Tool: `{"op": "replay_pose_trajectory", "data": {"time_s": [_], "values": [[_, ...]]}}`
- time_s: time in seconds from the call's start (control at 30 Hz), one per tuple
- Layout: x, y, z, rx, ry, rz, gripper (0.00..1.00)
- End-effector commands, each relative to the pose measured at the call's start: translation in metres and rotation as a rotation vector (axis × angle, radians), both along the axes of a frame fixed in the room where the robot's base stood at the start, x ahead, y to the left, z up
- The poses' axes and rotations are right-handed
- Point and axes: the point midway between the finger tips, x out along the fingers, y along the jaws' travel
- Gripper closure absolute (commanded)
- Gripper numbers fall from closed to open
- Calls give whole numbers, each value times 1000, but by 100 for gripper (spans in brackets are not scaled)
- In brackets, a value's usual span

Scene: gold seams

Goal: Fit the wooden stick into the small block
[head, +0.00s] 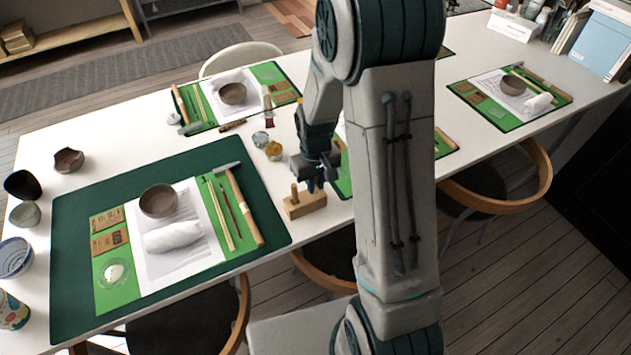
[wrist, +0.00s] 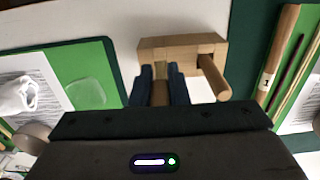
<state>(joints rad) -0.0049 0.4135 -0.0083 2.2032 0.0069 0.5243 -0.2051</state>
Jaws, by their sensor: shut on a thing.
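The small wooden block (head: 306,204) lies near the front edge of the white table, right of the large green mat. It also shows in the wrist view (wrist: 185,46). One round wooden peg (wrist: 213,80) stands up from one end of the block. My gripper (head: 315,184) is low over the block's other end. In the wrist view its two blue fingers (wrist: 159,84) are shut on a wooden stick (wrist: 160,92). The stick's far end meets the block in that view. Whether it is inside the block or just above it, I cannot tell.
The large dark green mat (head: 75,215) with a bowl, white clay and tools lies to the left. Small jars (head: 273,151) stand behind my gripper. Chairs (head: 500,190) stand along the table's front. Bare white table surrounds the block.

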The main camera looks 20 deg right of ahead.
Motion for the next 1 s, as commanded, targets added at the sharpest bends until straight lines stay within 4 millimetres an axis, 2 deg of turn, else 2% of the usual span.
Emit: {"op": "replay_pose_trajectory", "data": {"time_s": [0.4,1.0], "values": [[0,0,-12,0,0,0,100],[0,0,-13,0,0,0,100]]}}
